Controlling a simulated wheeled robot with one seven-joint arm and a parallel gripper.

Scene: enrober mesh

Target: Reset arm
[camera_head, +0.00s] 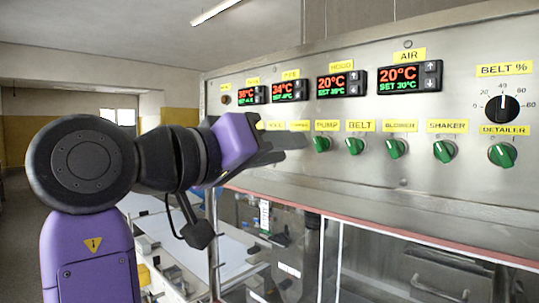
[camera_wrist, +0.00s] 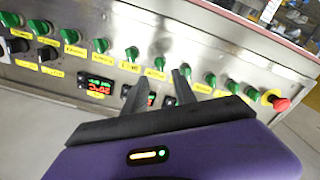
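My purple and black arm reaches in from the left in the head view. My gripper (camera_head: 285,142) is at the left part of the steel control panel (camera_head: 330,185), in front of the leftmost knobs and labels. In the wrist view my gripper (camera_wrist: 158,88) has its two dark fingers apart with nothing between them. The panel fills the area beyond the fingers there, seen upside down, with a row of green knobs. I cannot tell whether a fingertip touches the panel.
The panel carries digital displays (camera_head: 410,77), several green knobs (camera_head: 444,151) and a black belt dial (camera_head: 503,108). A red button (camera_wrist: 281,103) sticks out in the wrist view. A red-edged ledge (camera_head: 400,233) runs below the panel. Open floor lies to the left.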

